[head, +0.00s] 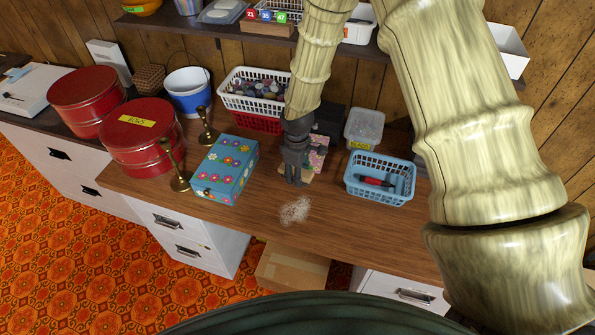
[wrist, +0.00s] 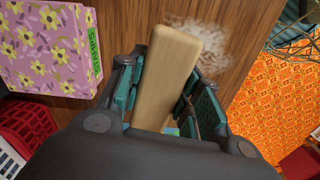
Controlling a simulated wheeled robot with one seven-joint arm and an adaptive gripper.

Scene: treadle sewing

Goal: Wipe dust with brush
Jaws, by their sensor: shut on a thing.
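My gripper (head: 293,172) is over the wooden tabletop, pointing down, just behind the dust. In the wrist view my gripper (wrist: 164,95) is shut on the brush (wrist: 172,70), whose pale wooden back lies between the fingers. The bristles are hidden below it. The dust (head: 295,210) is a pale, fuzzy patch on the table in front of the gripper. In the wrist view the dust (wrist: 208,42) shows beside and beyond the brush's far end. I cannot tell whether the bristles touch the table.
A blue floral box (head: 226,170) stands left of the gripper, and a blue basket (head: 381,178) with a red item stands right. A pink floral box (wrist: 45,45) is close by in the wrist view. Brass candlesticks (head: 174,165) stand farther left. The table's front edge is near the dust.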

